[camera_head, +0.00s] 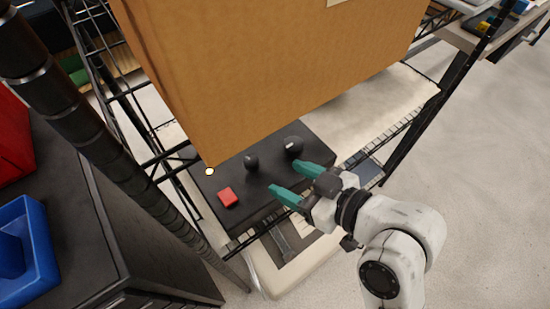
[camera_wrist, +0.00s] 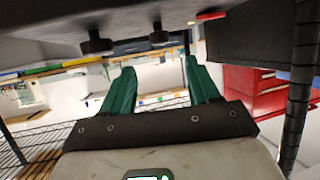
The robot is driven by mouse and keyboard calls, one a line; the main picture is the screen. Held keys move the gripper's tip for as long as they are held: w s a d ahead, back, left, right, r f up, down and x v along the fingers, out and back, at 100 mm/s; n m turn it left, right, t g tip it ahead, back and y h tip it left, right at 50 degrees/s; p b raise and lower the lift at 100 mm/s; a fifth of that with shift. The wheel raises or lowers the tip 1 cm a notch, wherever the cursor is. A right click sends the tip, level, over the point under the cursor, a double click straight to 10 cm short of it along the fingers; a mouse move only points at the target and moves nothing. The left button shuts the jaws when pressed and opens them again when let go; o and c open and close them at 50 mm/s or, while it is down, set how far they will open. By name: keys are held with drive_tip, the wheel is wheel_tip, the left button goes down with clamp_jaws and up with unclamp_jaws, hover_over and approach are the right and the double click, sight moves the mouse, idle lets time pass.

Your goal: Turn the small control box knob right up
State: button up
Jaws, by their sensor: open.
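My gripper (camera_head: 287,177) has teal fingers, open and empty, on the near side of the knobs, apart from both. In the wrist view the box is at the top, with the small knob (camera_wrist: 159,35) ahead of the gap between the fingers (camera_wrist: 160,68) and the bigger knob (camera_wrist: 97,43) to its left. The small knob's pointer direction cannot be made out.
The red button (camera_head: 228,197) and a small glowing light (camera_head: 209,171) are on the box's left part. The cardboard box (camera_head: 270,70) overhangs the back. A black shelf post (camera_head: 90,125) stands left, with a blue bin (camera_head: 28,245) beyond. Open floor lies right.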

sight(254, 163)
drive_tip(key=x, duration=1)
drive_tip(key=shift+w+a+f+b, duration=0.1)
drive_tip(key=shift+w+a+b, duration=0.15)
drive_tip(key=shift+b, duration=0.05)
drive_tip(key=shift+c, duration=0.4)
drive_tip(key=c, duration=1)
drive_tip(key=shift+o, duration=0.2)
